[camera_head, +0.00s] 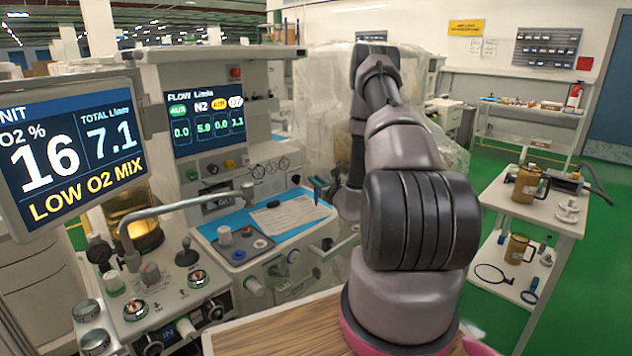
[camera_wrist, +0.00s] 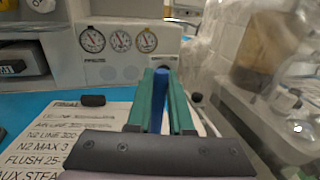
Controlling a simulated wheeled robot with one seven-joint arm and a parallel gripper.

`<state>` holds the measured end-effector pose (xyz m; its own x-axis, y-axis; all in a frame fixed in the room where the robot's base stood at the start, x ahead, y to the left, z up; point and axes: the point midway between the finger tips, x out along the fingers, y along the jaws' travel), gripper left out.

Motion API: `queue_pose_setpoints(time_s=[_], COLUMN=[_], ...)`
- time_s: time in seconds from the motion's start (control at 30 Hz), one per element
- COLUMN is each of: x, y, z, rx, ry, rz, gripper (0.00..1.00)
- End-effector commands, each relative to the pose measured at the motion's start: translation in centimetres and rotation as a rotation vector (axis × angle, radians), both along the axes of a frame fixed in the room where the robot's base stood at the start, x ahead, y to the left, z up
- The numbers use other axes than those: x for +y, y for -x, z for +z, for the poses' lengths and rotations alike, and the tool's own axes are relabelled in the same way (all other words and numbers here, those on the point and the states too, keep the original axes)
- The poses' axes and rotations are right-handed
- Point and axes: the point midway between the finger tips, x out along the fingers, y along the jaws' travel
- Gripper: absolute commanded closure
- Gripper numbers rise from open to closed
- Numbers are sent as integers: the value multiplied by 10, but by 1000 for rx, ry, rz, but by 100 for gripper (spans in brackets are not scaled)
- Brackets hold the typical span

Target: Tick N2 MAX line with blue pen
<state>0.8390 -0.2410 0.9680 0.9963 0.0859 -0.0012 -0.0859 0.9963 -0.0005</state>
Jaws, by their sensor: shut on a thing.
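My gripper (camera_wrist: 160,105) has green fingers and is shut on a blue pen (camera_wrist: 160,86), which shows as a blue strip between them in the wrist view. The printed sheet (camera_wrist: 100,115) lies to the left of and under the fingers; its N2 MAX line (camera_wrist: 60,142) is readable, but the line's right end is hidden by my gripper. In the head view the sheet (camera_head: 290,216) lies on the blue work surface, and my gripper (camera_head: 317,186) is at its right end. The pen tip's contact with the paper cannot be told.
A black clip-like piece (camera_wrist: 93,100) sits at the sheet's top edge. Round gauges (camera_wrist: 120,41) are on the panel behind. The cart's knobs (camera_head: 225,236) stand left of the sheet. A monitor (camera_head: 72,150) is at the far left. A side cart with mugs (camera_head: 526,184) stands right.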

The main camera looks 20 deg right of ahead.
Motion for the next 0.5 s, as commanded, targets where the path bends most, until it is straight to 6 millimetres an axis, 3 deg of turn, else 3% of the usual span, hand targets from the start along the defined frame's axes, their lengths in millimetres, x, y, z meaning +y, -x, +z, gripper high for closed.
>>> queue_pose_setpoints(time_s=[0.5], x=[0], y=[0], z=[-5], rx=[0], ry=[0], rz=[0], gripper=[100])
